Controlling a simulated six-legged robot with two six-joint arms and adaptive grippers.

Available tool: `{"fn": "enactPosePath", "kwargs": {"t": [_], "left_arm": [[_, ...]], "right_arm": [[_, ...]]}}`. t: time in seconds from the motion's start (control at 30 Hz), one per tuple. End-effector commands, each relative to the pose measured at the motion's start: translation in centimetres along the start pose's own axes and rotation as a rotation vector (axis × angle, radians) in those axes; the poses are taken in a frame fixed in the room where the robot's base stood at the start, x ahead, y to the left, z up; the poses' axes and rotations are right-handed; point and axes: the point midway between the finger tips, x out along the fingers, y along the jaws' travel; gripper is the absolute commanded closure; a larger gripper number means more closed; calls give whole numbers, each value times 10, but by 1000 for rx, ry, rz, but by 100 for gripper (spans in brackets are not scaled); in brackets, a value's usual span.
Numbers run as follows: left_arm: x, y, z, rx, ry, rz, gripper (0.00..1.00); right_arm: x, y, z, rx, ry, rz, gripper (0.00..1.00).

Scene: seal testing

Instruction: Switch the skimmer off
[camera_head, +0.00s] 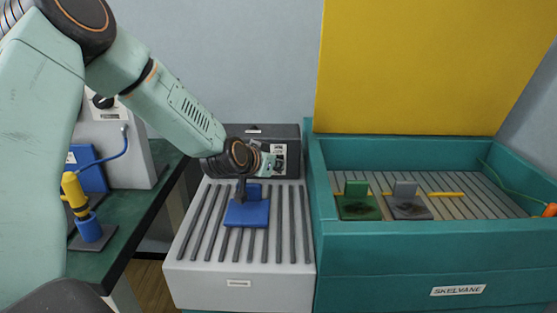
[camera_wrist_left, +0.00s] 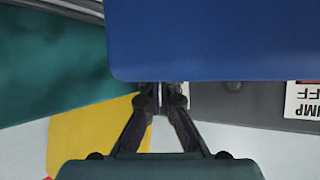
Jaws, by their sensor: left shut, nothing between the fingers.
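My left arm reaches in from the left in the head view. Its left gripper (camera_head: 241,197) points down over a blue block with a flat base (camera_head: 248,214) on the ribbed grey top. The gripper is shut and empty; I cannot tell whether it touches the block. In the left wrist view the shut fingers (camera_wrist_left: 160,98) meet below the edge of a large blue surface (camera_wrist_left: 210,40), which hides part of the view. A dark box (camera_head: 290,134) with a white label stands behind; in the wrist view its label (camera_wrist_left: 304,98) partly reads "UMP" and "FF". No skimmer is clearly identifiable.
A teal tank labelled SKELVANE (camera_head: 400,255) stands right, with a green block (camera_head: 357,203) and a grey block (camera_head: 405,203) on its slats. A yellow panel (camera_head: 430,65) rises behind. A dark-topped table (camera_head: 120,225) at left holds a yellow-and-blue piece (camera_head: 88,229).

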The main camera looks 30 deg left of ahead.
Motion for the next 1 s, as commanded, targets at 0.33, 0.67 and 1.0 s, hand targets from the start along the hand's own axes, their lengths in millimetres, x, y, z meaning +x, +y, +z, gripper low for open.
{"fn": "enactPosePath", "kwargs": {"t": [0.33,0.67,1.0], "left_arm": [[-10,7,6,0,0,0,100],[-12,9,9,-1,-2,1,100],[-32,24,23,-1,-3,2,100]], "right_arm": [[-12,0,0,0,0,0,100],[-13,0,0,0,0,0,100],[-28,0,0,0,0,0,100]]}}
